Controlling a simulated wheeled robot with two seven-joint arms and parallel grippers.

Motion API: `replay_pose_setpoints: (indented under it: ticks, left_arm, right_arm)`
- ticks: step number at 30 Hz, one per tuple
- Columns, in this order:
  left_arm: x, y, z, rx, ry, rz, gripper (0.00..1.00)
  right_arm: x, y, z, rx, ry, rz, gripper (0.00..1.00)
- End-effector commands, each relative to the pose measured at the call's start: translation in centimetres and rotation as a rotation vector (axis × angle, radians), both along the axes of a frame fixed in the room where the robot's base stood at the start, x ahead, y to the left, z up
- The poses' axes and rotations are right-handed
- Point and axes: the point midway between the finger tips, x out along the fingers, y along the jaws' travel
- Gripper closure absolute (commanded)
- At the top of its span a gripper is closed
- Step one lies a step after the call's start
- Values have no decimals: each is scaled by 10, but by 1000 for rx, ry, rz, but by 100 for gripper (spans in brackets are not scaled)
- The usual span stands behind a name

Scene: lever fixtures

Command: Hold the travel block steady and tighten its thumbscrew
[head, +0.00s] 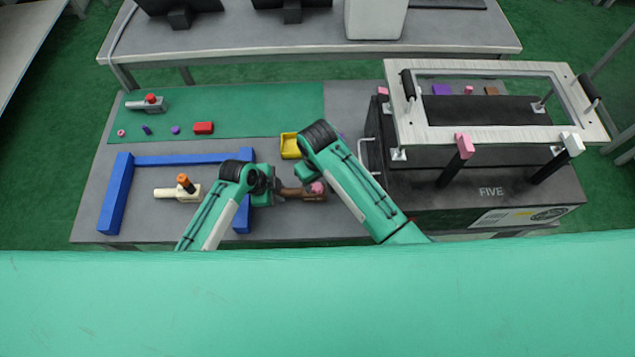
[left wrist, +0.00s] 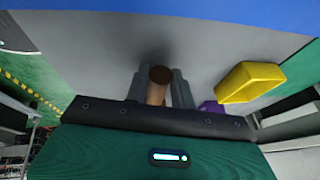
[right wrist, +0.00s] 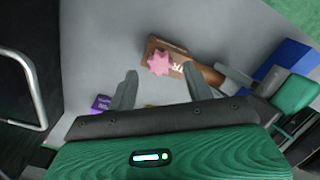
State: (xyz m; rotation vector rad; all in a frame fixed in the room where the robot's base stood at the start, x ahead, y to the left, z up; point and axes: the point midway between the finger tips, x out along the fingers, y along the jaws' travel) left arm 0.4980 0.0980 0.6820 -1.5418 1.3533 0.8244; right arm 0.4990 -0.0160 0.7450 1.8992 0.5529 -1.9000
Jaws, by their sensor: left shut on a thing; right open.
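The travel block (head: 313,197) is brown and lies on the grey bench, with part of a label, "TR", showing in the right wrist view (right wrist: 178,57). Its pink star-shaped thumbscrew (right wrist: 159,62) sits on top and also shows in the head view (head: 317,187). My left gripper (left wrist: 160,84) is shut on the block's round brown handle (left wrist: 158,82). My right gripper (right wrist: 160,86) is open and empty, close to the block and apart from the thumbscrew. Its fingertips are hard to make out in the head view.
A blue frame (head: 119,195) stands at left around a cream block (head: 193,194) with an orange knob. A grey block (head: 148,106) with a red knob lies on the green mat. A yellow tray (head: 289,146) is behind my grippers. A large black case (head: 440,198) bounds the right.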

Motion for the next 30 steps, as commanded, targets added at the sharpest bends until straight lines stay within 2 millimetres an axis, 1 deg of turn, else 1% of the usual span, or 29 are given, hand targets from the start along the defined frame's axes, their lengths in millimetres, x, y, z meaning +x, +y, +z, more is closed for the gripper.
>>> replay_pose_setpoints:
  ticks: [1,3,6,9,16,17,21,23,24,27,30]
  left_arm:
    - [0,0,0,0,-1,0,100]
    - [0,0,0,0,-1,0,100]
    - [0,0,0,0,-1,0,100]
    - [0,0,0,0,-1,0,100]
    - [0,0,0,0,-1,0,100]
    - [0,0,0,-1,-1,0,100]
    - [0,0,0,-1,-1,0,100]
    - [0,0,0,-1,-1,0,100]
    - [0,0,0,-1,-1,0,100]
    - [0,0,0,0,-1,0,100]
    - [0,0,0,0,0,0,100]
  right_arm:
    - [-1,0,-8,-2,3,0,48]
    - [0,0,-15,-2,3,0,48]
    - [0,0,-22,-1,1,0,48]
    - [0,0,-26,-1,1,0,48]
    - [0,0,-26,0,0,-1,48]
    - [0,0,-26,0,0,-1,52]
    - [0,0,-26,0,0,-1,80]
    - [0,0,-26,0,0,-1,92]
    - [0,0,-26,0,0,-1,93]
    - [0,0,-26,1,0,-15,94]
    - [0,1,-25,3,1,-84,94]
